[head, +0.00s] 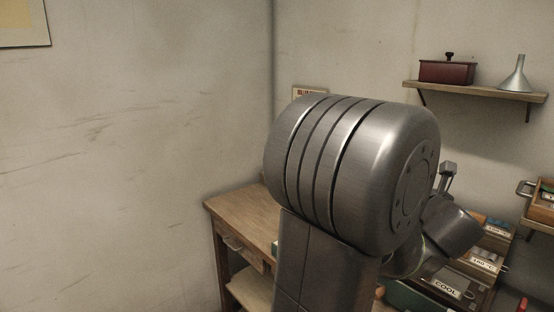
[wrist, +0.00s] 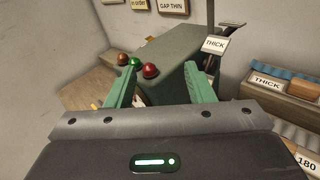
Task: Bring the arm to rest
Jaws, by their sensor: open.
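My gripper (wrist: 162,92) shows in the wrist view with its two green fingers spread apart. Nothing is between the fingers. In the head view my own arm fills the middle and hides much of the workbench. The gripper's fingers cannot be made out there.
A wooden table (head: 245,212) stands in the corner. Labelled bins, one marked COOL (head: 446,287), lie at lower right. A wall shelf (head: 475,90) holds a dark red box (head: 447,71) and a funnel (head: 516,75).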

